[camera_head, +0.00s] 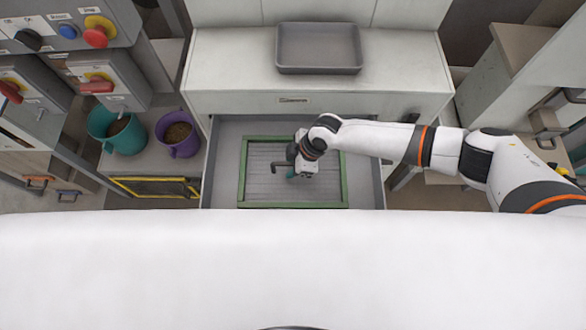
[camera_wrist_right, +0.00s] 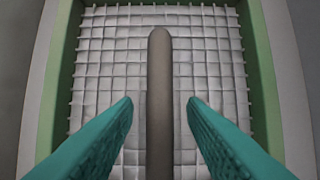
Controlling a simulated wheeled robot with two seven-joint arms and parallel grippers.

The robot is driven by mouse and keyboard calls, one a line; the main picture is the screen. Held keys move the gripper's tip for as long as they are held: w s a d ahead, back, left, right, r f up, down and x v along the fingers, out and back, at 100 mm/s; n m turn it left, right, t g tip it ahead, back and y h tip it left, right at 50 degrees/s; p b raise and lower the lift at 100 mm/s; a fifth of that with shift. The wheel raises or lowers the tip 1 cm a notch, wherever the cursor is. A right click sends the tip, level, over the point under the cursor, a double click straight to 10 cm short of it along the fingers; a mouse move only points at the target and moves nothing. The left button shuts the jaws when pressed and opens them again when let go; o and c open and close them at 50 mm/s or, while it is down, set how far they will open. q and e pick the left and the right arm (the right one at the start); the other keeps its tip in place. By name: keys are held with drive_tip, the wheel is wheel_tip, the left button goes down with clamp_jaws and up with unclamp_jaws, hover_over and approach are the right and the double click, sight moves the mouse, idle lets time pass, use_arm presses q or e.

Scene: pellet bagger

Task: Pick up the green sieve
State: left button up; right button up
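The green sieve (camera_head: 262,172) lies in the open drawer (camera_head: 370,172), a rectangular green frame around a grey mesh. In the right wrist view its mesh (camera_wrist_right: 105,60) fills the middle, between the green side rails. A grey-brown bar (camera_wrist_right: 159,75) with a rounded far end runs along the middle of the sieve. My right gripper (camera_head: 292,174) is over the sieve and hides part of it. In the wrist view its teal fingers (camera_wrist_right: 160,108) are open, one on each side of the bar, with gaps to it. I cannot tell their exact height. My left gripper is not in view.
A grey tray (camera_head: 318,68) stands on the white cabinet top behind the drawer. A teal bucket (camera_head: 118,132) and a purple bucket (camera_head: 178,135) with pellets stand left of the drawer. Control boxes (camera_head: 70,30) are at upper left.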

drive_tip(key=shift+c, duration=0.6)
clamp_jaws()
